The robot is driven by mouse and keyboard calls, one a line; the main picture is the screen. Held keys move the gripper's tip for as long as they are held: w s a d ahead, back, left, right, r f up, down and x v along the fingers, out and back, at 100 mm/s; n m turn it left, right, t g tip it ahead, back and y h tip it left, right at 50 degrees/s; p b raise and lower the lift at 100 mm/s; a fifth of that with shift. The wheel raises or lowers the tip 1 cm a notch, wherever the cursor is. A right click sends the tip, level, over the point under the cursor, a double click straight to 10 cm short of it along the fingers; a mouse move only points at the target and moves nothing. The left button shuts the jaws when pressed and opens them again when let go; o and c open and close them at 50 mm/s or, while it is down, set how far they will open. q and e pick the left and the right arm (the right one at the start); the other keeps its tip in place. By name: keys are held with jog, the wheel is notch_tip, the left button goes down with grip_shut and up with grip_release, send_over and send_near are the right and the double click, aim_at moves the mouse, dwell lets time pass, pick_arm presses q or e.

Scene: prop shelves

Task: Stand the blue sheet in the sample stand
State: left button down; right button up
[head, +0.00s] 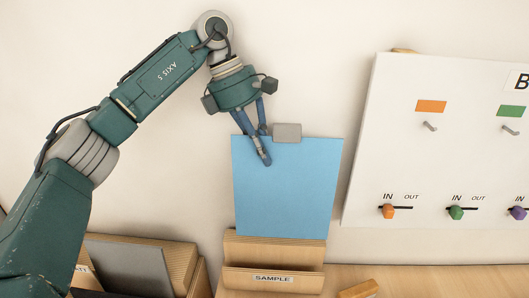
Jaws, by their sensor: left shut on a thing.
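The blue sheet (285,190) is upright, with a grey tab (287,132) on its top edge. My left gripper (264,150) points down and is shut on the sheet's top edge, just left of the tab. The wooden sample stand (275,252), with a "SAMPLE" label on its front lip, is directly below. The sheet's lower edge shows across the upper part of the stand's back board, above the front lip. I cannot tell whether the sheet touches the stand. My right gripper is out of view.
A white panel (400,150) with coloured tags, hooks and knobs stands at the right. A wooden holder (190,262) with a grey sheet (135,265) is at the lower left. A small wooden block (359,289) lies on the shelf right of the stand.

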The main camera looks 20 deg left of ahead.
aim_at(264, 168)
pick_arm(q)
notch_tip(264, 168, down, 4)
jog(key=b, duration=0.3)
jog(key=shift+f, duration=0.15)
jog(key=shift+f+b, duration=5.7)
jog(key=shift+f, duration=3.4)
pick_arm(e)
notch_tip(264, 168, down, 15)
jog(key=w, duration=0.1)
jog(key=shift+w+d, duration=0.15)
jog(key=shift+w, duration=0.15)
